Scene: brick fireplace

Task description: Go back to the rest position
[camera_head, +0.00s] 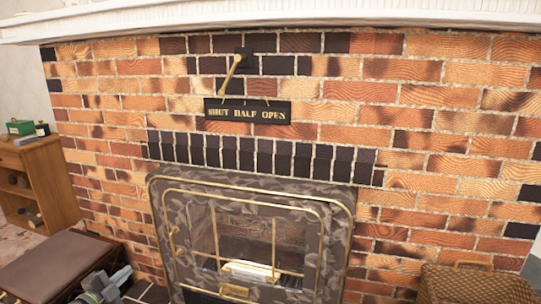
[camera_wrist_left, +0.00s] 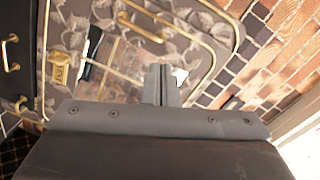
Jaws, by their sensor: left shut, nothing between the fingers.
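My left gripper (camera_head: 103,287) shows low at the left of the head view, in front of the fireplace and beside a dark padded seat. In the left wrist view its fingers (camera_wrist_left: 160,82) are together, with nothing held between them. Behind them in that view is the patterned fireplace front with brass trim. My right gripper is in neither view.
The patterned fireplace front (camera_head: 338,225) has brass rails and a glass pane. Above it hang a brass lever (camera_head: 230,74), tilted down to the left, and a dark sign (camera_head: 247,111). A padded seat (camera_head: 50,265), wooden cabinet (camera_head: 50,185) and wicker case (camera_head: 470,285) stand around.

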